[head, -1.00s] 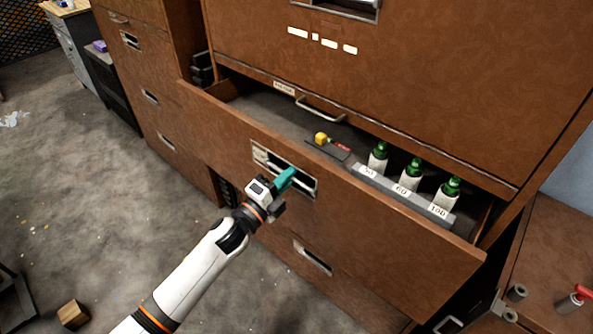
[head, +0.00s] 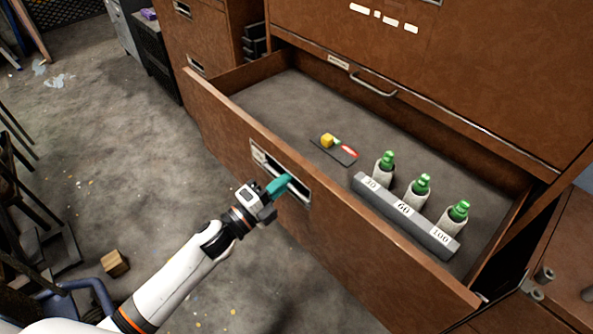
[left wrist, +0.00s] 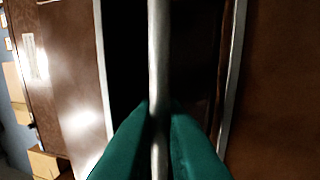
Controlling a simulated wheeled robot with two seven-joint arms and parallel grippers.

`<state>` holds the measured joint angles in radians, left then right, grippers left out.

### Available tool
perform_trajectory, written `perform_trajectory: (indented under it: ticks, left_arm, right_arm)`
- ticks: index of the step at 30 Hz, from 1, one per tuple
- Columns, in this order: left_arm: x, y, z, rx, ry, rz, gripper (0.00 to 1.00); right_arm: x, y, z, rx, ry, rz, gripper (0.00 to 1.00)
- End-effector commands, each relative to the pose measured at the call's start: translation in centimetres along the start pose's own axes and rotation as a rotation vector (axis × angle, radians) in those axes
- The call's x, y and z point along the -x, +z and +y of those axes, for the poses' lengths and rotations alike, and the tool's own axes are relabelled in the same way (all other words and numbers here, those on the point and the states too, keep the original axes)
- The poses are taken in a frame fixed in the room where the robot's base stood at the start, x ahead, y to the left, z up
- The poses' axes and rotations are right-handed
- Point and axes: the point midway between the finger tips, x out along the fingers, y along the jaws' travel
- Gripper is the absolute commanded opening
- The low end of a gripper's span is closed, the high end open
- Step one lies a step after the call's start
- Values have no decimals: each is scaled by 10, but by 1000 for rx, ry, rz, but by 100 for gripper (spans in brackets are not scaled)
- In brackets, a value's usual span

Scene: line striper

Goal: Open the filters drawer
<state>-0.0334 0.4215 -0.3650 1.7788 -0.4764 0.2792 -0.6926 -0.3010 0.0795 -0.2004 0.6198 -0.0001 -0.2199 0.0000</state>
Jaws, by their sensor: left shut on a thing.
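The filters drawer (head: 365,245) is a wide brown drawer that stands well out from its cabinet, with its inside in view. Its recessed metal handle (head: 300,192) is on the front panel. My left gripper (head: 281,184) has teal fingers and is shut on the handle bar. In the left wrist view the fingers (left wrist: 158,135) close around the thin grey bar (left wrist: 158,60). My right gripper is not in view.
A dark plate (head: 334,150) with a yellow piece lies in the drawer. A closed upper panel (head: 450,60) with a small handle (head: 373,86) is above. A wooden block (head: 115,263) lies on the floor. Open floor (head: 120,170) is at the left.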

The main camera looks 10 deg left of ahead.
Motion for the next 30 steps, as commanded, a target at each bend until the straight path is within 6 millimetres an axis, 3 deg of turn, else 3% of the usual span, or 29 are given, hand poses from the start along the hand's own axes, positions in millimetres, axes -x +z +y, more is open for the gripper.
perform_trajectory:
  ticks: [7,21,22,25,30]
  left_arm:
    - [17,1,1,1,-5,0,0]
    - [20,0,2,1,-5,1,0]
    - [20,0,2,1,-5,1,11]
    - [20,0,2,1,-4,1,28]
    - [19,0,3,0,-2,1,29]
  right_arm:
    - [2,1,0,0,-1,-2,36]
    - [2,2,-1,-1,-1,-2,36]
    - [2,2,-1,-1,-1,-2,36]
    - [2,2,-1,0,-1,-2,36]
    - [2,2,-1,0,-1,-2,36]
